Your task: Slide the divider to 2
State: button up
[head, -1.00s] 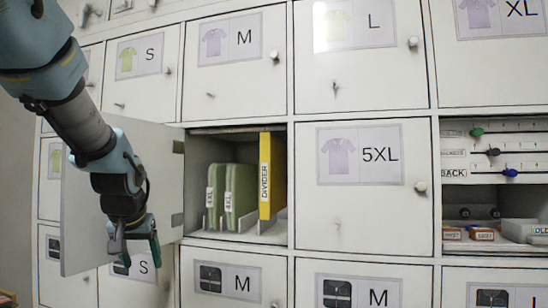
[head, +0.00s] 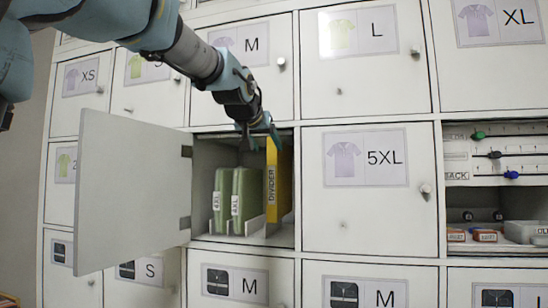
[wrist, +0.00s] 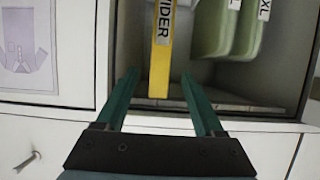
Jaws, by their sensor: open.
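The yellow divider (head: 285,185), labelled DIVIDER, stands upright in the open cubby (head: 204,170), right of the two green 4XL packs (head: 233,195). My gripper (head: 258,137) is at the cubby's top opening, in front of the divider's upper part. In the wrist view my gripper (wrist: 160,78) is open and empty, with one green finger on each side of the yellow divider (wrist: 159,62). I cannot tell whether a finger touches it. Part of the divider's top is hidden behind the gripper in the head view. No number 2 is readable in the cubby.
The cubby's door (head: 135,190) stands swung open to the left. The closed 5XL door (head: 367,215) is at the right. Further right are coloured slider knobs (head: 495,155) and an open shelf with small boxes (head: 485,235).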

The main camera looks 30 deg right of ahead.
aim_at(272, 156)
jog(key=p+x, duration=0.2)
jog(key=x, duration=0.5)
jog(key=shift+w+d+f, duration=0.2)
jog(key=shift+w+f, duration=0.05)
grip_shut()
dwell(1.1)
